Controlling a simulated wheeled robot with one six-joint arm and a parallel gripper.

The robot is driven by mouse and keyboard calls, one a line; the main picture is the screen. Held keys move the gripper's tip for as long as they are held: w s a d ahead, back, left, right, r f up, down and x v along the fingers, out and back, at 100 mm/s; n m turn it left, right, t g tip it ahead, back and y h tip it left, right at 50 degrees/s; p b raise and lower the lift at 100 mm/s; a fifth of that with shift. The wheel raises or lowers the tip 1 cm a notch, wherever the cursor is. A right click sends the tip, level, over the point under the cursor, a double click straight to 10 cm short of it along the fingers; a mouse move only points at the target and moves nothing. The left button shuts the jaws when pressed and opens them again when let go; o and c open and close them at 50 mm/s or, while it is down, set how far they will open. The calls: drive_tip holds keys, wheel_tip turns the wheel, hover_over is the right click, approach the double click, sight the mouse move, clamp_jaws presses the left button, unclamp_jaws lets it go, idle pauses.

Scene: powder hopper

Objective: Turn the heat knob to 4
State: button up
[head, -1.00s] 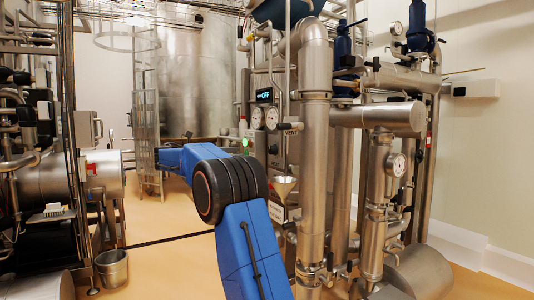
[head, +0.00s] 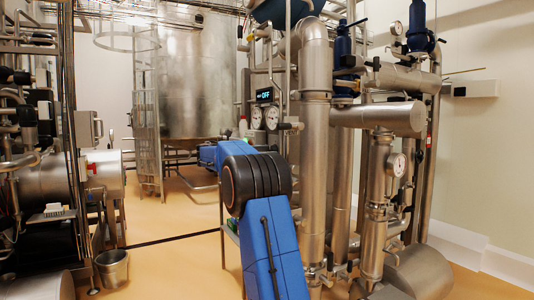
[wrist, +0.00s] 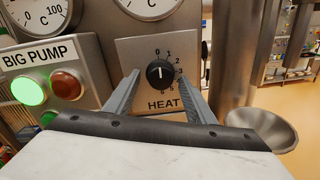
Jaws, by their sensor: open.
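The heat knob (wrist: 160,73) is a round black dial on a grey plate marked HEAT in the wrist view. Its white mark points up, at about 0. The numbers 0 to 6 run clockwise down its right side. My gripper (wrist: 158,76) is open, with one finger to the left of the knob and one to the right. It looks apart from the knob, though the exact gap is hard to tell. In the head view my blue arm hides the gripper and the knob. A display (head: 265,95) there reads OFF.
Left of the knob is a BIG PUMP box (wrist: 50,75) with a lit green button (wrist: 28,91) and a red button (wrist: 66,84). Gauges sit above. A metal funnel (wrist: 262,128) is at lower right, beside a thick vertical pipe (wrist: 235,55).

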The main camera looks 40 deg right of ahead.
drive_tip(key=shift+d, duration=0.2)
drive_tip(key=c, duration=1)
drive_tip(key=shift+c, duration=0.2)
drive_tip(key=shift+m, duration=0.4)
drive_tip(key=m, duration=1.5)
drive_tip(key=shift+r+m+t+y, duration=0.25)
drive_tip(key=shift+m+t+y, duration=0.05)
drive_tip(key=shift+m+t, duration=0.1)
drive_tip(key=m, duration=0.6)
drive_tip(key=shift+t, duration=0.3)
drive_tip(key=shift+m, duration=0.3)
